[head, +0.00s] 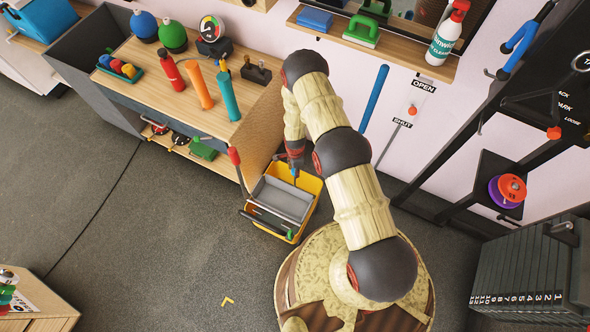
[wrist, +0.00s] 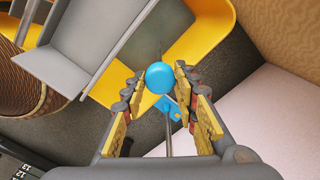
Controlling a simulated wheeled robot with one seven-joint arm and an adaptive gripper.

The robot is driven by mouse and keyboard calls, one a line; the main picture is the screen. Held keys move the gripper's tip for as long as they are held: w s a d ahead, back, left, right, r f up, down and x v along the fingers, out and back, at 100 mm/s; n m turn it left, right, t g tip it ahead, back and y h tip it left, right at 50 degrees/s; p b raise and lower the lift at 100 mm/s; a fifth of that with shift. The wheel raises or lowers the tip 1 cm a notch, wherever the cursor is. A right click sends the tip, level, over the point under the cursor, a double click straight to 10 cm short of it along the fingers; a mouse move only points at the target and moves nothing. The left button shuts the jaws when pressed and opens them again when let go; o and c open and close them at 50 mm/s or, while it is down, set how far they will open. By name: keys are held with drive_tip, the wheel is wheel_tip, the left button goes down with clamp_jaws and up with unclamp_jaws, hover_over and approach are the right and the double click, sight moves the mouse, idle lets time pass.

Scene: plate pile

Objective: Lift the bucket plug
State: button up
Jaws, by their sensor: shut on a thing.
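The yellow mop bucket (head: 312,187) stands on the floor beside the wooden bench, with a grey wringer tray (head: 281,199) in it. In the wrist view the bucket (wrist: 205,40) and the grey tray (wrist: 90,45) fill the upper left and middle. A round blue knob (wrist: 159,77), which looks like the plug, sits between my fingertips, with a small blue tab (wrist: 168,108) and a thin rod near it. My gripper (wrist: 160,78) is shut on this knob. In the head view my gripper (head: 295,165) points down at the bucket's back edge. The plug's lower end is hidden.
The bench (head: 150,85) with bottles and tools stands left of the bucket. A blue pole (head: 374,98) leans by the wall at right. The floor (head: 150,240) in front is mostly clear.

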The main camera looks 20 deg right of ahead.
clamp_jaws()
drive_tip(key=shift+r, duration=0.1)
wheel_tip(320, 180, up, 4)
drive_tip(key=shift+f+p, duration=0.1)
drive_tip(key=shift+p, duration=0.9)
drive_tip(key=o, duration=0.7)
unclamp_jaws()
drive_tip(key=shift+c, duration=0.2)
drive_tip(key=shift+o, duration=0.4)
